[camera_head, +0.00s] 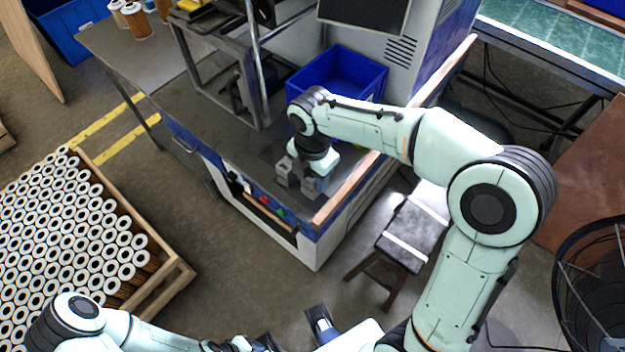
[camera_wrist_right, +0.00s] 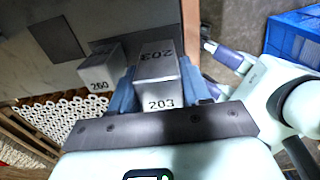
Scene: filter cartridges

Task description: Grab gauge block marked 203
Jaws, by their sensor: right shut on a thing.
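The gauge block marked 203 (camera_wrist_right: 157,82) is a grey metal block with its number on two faces. My right gripper (camera_wrist_right: 158,92) is shut on it, with a blue-grey finger on each side. A second block marked 260 (camera_wrist_right: 100,70) stands just to its left, apart from the fingers. In the head view my right gripper (camera_head: 303,184) points down at the front of the machine's worktop, and block 260 (camera_head: 283,171) shows beside it. There block 203 is mostly hidden by the fingers. My left gripper (camera_head: 296,331) is open and empty at the bottom edge.
A blue bin (camera_head: 340,77) stands on the worktop behind my right arm. A metal frame (camera_head: 222,70) rises to the left. A wooden crate of filter cartridges (camera_head: 165,285) lies at left, and a stool (camera_head: 410,235) stands right of the machine.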

